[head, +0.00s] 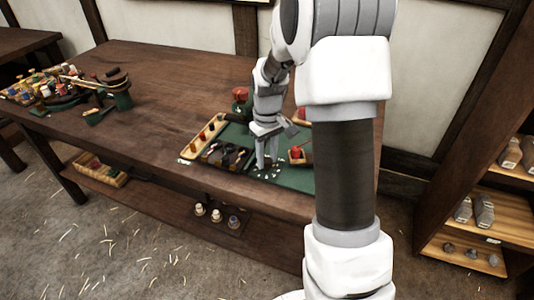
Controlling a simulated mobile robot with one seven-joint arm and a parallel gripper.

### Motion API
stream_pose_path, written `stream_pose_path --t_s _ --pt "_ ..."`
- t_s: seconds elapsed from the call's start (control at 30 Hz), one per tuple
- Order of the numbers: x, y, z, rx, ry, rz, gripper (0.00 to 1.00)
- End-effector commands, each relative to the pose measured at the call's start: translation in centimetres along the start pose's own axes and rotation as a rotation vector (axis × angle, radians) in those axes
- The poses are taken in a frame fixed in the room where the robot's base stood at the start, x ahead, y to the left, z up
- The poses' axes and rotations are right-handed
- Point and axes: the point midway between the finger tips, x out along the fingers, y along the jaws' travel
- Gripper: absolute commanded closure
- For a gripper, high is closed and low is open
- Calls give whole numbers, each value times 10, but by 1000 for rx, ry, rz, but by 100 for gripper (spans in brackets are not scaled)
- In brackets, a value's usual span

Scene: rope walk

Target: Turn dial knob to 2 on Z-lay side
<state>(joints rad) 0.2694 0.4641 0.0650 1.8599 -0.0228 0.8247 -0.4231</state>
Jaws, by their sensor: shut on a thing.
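My gripper (267,165) points down at the front part of the green mat (299,182) on the wooden bench. Its fingers are closed at a dial with small white marks (270,176) around it. The fingers are shut on the dial's knob, which they mostly hide. I cannot read the numbers, the Z-lay label or the knob's pointing direction from here.
Left of the dial lie a dark tray (226,155) of small tools and a light wooden rack (203,137) with pegs. A small box with a red item (297,155) stands just right. A green spool with a red top (240,95) stands behind. The bench's middle is clear.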

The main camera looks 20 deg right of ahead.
Motion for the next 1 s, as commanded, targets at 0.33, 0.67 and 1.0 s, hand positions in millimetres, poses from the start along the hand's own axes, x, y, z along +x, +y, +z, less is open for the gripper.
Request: stream_pose_path --t_s 0.33,0.67,1.0 --pt "-2 -1 0 322 4 0 100" --pt "-2 0 0 559 8 0 100" --pt "-1 0 0 671 11 0 100"
